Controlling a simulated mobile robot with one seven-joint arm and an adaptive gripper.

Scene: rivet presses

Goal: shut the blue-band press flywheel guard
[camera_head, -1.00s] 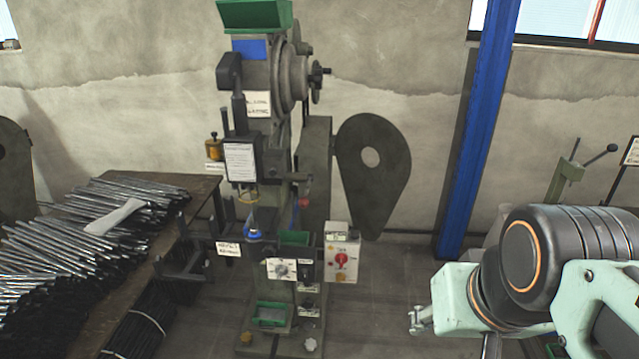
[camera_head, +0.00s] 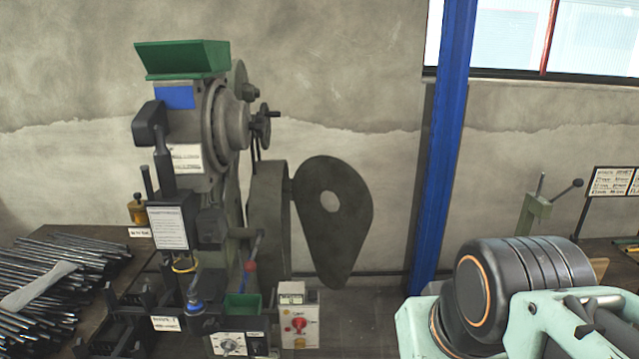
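The blue-band press (camera_head: 215,140) stands left of centre, with a blue patch (camera_head: 175,97) near its top. Its flywheel guard (camera_head: 343,225) is a dark teardrop plate with a round hole, swung out to the right of the press and standing open. A flat dark flywheel housing (camera_head: 268,215) shows between the press column and the guard. My arm, pale green with a black joint, is at the lower right, apart from the guard. My gripper is not visible in the current view.
A bench with metal rods (camera_head: 50,280) is at the left. A blue post (camera_head: 445,150) stands right of the guard. A control box with a red knob (camera_head: 299,318) is below the guard. A small lever press (camera_head: 540,210) is at the right.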

